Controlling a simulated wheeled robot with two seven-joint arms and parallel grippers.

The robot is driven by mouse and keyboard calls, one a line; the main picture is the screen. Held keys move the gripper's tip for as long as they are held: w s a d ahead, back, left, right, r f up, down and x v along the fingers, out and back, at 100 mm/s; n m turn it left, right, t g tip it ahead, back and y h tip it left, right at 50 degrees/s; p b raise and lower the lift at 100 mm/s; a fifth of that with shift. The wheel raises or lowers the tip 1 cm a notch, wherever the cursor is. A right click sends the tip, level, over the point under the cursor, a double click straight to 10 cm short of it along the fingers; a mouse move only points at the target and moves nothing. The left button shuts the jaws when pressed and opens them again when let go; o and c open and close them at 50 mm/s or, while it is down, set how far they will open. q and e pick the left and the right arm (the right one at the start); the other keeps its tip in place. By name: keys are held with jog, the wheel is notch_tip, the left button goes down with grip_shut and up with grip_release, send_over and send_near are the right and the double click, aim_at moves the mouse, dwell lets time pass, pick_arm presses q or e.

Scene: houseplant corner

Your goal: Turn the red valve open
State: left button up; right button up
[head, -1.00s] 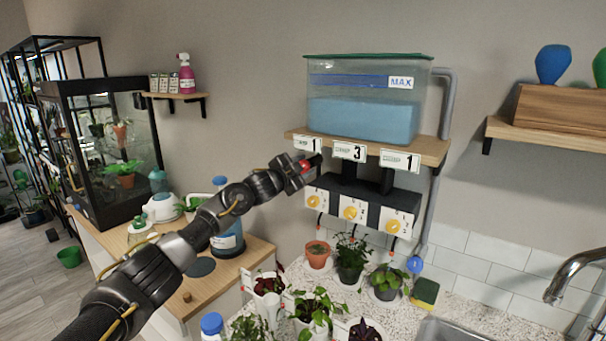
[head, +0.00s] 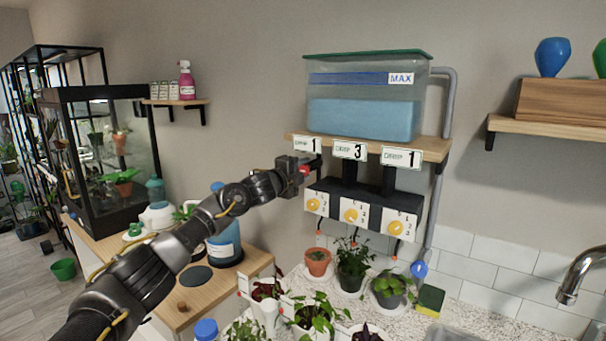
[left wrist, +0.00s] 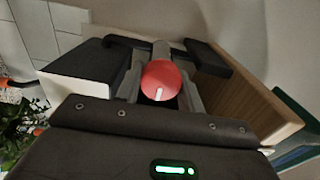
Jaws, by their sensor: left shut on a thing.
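The red valve (left wrist: 161,80) is a round knob with a white mark, seen between my left gripper's fingers in the left wrist view. In the head view only a bit of the red valve (head: 304,169) shows, just under the left end of the tank shelf. My left gripper (head: 300,172) is shut on it. In the left wrist view the white mark points toward the bottom of the picture. The pipe behind the valve is mostly hidden by the gripper. My right gripper is not in view.
A water tank (head: 361,118) stands on the wooden shelf (head: 430,148) above. A dark box with yellow dials (head: 351,216) hangs just below right. Potted plants (head: 353,262) stand on the counter beneath. A blue-labelled bottle (head: 224,240) stands under my left arm.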

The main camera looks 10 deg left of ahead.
pick_arm(q)
jog(key=shift+f, duration=0.1)
dwell(0.4)
jog(key=o, duration=1)
jog(key=shift+c, duration=0.2)
jog(key=shift+s+a, duration=0.2)
jog(key=shift+s, duration=0.2)
jog(key=b+v, duration=0.3)
jog(key=v, duration=0.7)
jog(key=shift+f, duration=0.1)
